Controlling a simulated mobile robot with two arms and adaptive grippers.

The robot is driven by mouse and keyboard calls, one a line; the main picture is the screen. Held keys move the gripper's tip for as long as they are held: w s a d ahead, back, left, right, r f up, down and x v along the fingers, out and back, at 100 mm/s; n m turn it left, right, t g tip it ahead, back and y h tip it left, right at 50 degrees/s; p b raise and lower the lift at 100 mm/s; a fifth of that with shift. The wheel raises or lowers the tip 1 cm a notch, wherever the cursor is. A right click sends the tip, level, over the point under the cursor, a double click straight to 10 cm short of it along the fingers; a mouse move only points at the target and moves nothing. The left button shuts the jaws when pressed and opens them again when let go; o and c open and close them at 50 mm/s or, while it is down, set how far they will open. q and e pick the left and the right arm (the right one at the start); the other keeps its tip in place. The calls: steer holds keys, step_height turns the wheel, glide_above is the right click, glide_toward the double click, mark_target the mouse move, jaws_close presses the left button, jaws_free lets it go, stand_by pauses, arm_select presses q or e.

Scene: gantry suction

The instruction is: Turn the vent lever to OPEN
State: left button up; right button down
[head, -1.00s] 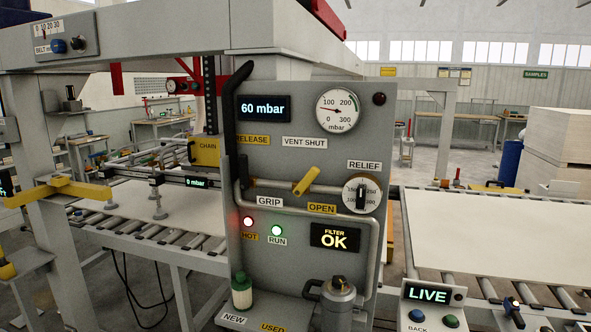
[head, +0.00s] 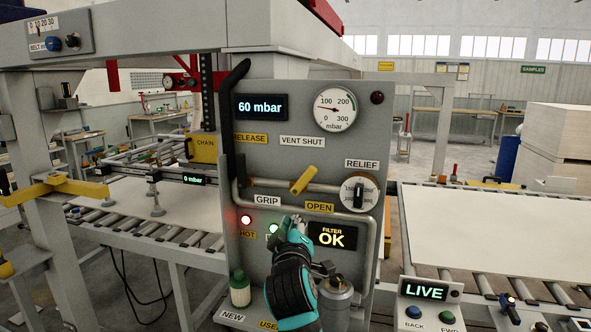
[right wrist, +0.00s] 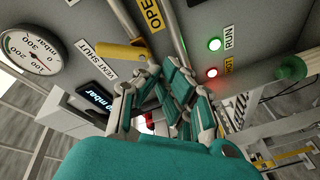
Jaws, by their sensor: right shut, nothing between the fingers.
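The yellow vent lever (head: 303,180) sits on a horizontal pipe on the grey panel, tilted with its upper end to the right. The VENT SHUT label (head: 302,141) is above it and the OPEN label (head: 319,207) is below right. My right gripper (head: 293,222) is shut and empty, below the lever and apart from it, in front of the panel's lower part. In the right wrist view the yellow lever (right wrist: 122,54) shows beyond the fingers, near the upper left. My left gripper is not in view.
The relief knob (head: 359,194) is right of the lever. A black-gripped long handle (head: 236,84) rises along the panel's left edge. A green-white bottle (head: 240,289) and a grey canister (head: 336,302) stand on the shelf below. A pipe bends around the panel's lower right.

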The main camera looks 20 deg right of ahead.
step_height(320, 180, up, 10)
steer(key=w+a+n+t, duration=0.1)
steer(key=w+a+t, duration=0.1)
step_height(320, 180, up, 2)
steer(key=r+p, duration=0.1)
steer(key=p, duration=0.4)
glide_above(304, 181)
steer(key=w+a, duration=0.2)
steer(key=a, duration=0.3)
steer(key=shift+h, duration=0.3)
steer(key=s+d+f+p, duration=0.1)
steer(key=s+d+f, duration=0.1)
steer(key=d+f, duration=0.1)
steer(key=shift+f+p, duration=0.15)
steer(key=shift+p, duration=0.2)
